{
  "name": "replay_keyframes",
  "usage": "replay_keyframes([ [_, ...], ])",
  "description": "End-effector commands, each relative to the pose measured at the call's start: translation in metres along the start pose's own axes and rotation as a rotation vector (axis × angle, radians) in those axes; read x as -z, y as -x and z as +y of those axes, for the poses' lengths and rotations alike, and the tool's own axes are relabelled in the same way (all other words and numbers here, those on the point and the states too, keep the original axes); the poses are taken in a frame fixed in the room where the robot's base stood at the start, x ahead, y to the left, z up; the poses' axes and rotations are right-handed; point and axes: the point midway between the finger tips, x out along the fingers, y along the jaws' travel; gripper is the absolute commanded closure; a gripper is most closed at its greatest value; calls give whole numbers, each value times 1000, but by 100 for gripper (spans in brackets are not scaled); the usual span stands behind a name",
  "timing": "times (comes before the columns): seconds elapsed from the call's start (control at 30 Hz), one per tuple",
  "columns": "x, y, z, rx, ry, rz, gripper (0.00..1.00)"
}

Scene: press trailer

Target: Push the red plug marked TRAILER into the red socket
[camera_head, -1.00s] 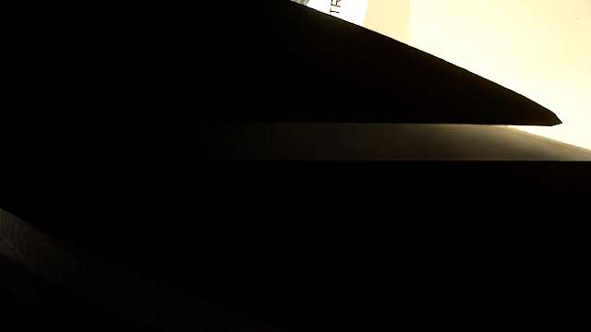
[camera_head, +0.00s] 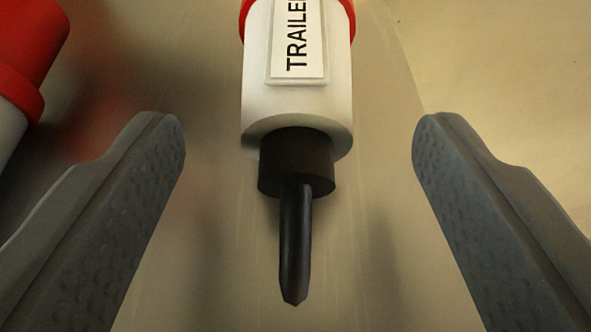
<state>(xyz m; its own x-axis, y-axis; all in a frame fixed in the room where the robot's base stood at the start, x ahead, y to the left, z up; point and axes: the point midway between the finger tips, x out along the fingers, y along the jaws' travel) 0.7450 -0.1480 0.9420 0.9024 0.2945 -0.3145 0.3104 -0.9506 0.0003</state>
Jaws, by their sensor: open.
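The plug marked TRAILER (camera_head: 297,105) is at the top centre of the head camera view. It has a white body, a red collar cut off by the top edge, a black neck and a short black cable or stem pointing down the picture. My gripper (camera_head: 298,135) is open, one grey finger on each side. The plug lies between the fingers, with clear gaps on both sides and no contact visible. The front of the plug is out of frame, so I cannot tell how it sits in a socket.
A second red and white connector (camera_head: 30,60) stands at the upper left, close to the left finger. Behind is a beige surface (camera_head: 500,60) with soft shadows. The right side is free of objects.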

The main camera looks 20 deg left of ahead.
Motion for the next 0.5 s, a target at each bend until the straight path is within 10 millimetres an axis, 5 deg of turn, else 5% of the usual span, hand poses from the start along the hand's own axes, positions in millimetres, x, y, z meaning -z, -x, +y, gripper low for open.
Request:
replay_keyframes([
  [0.5, -2, -50, 0, 0, -2, -5, 35],
])
